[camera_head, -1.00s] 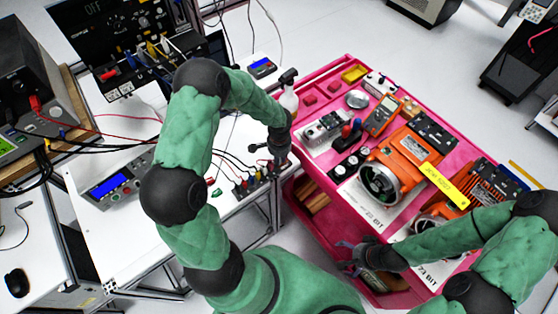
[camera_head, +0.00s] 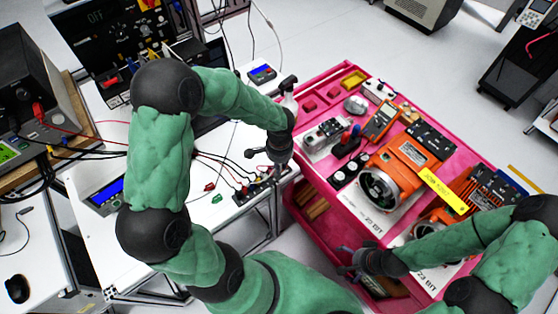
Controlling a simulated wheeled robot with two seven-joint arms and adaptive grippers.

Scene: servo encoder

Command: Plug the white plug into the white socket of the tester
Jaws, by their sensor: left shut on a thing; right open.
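My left gripper (camera_head: 270,155) is at the right edge of the white table, just above a strip of dark connectors (camera_head: 262,185). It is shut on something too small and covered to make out. I cannot pick out the white plug or the white socket. A grey unit with a blue display (camera_head: 105,192), at the table's left, and a smaller one (camera_head: 262,73) at its back both look like testers; I cannot tell which is meant. My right gripper (camera_head: 350,262) is open and empty beside the pink cart's near edge.
The pink cart (camera_head: 310,88) carries orange motors (camera_head: 408,160), a multimeter (camera_head: 382,118) and a yellow label (camera_head: 443,190). A spray bottle (camera_head: 289,95) stands behind my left wrist. Red and black cables cross the white table (camera_head: 90,245), whose front part is clear.

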